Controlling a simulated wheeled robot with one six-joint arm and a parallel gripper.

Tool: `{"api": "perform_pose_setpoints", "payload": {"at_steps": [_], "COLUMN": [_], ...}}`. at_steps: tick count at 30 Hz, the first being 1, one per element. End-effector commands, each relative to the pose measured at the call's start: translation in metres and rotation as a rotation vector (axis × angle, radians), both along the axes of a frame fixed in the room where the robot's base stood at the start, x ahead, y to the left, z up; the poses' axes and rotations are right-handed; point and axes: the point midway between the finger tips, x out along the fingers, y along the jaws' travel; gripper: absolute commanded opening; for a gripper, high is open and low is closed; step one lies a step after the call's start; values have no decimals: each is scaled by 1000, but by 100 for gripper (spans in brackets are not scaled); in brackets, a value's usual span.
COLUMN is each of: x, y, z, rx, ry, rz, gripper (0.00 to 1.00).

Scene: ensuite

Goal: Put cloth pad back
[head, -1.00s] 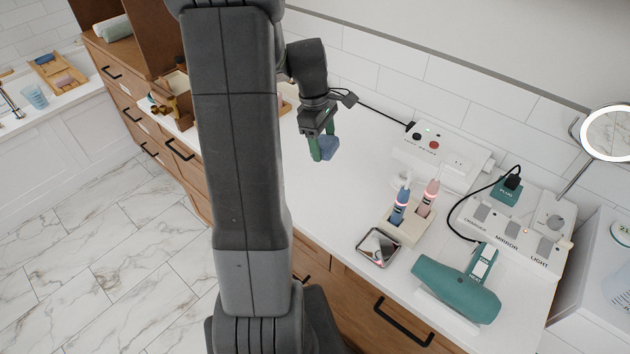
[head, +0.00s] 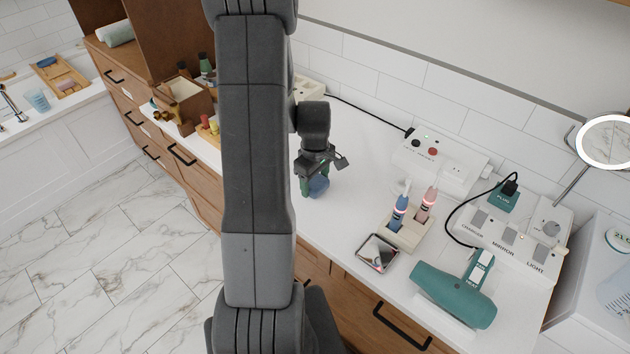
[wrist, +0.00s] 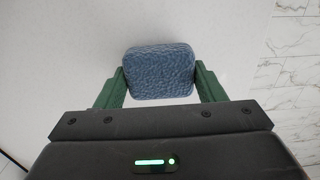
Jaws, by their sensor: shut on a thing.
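The blue cloth pad (wrist: 160,72) is a rounded, textured block, held between the two green fingers of my gripper (wrist: 160,85) in the wrist view. In the head view my gripper (head: 311,186) hangs over the white counter, with the blue pad (head: 318,187) at its tips. The pad is low over the counter; I cannot tell whether it touches it. My arm hides part of the counter to the left of the gripper.
A wooden box (head: 188,103) stands at the counter's left part. A toothbrush stand (head: 407,235), a small mirror-topped tray (head: 378,252) and a teal hair dryer (head: 455,293) are to the right. Counter (head: 355,160) between gripper and the white socket box (head: 437,163) is clear.

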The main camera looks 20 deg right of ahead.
Motion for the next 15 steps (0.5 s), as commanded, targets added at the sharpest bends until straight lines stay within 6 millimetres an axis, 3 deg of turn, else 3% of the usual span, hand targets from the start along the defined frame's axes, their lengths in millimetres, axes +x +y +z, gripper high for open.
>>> {"api": "perform_pose_setpoints", "payload": {"at_steps": [13,14,15], "x": [0,0,0], "y": [0,0,0], "z": [-10,-9,-9], "rx": [0,0,0], "ry": [0,0,0], "rz": [0,0,0], "gripper": [45,69,77]}}
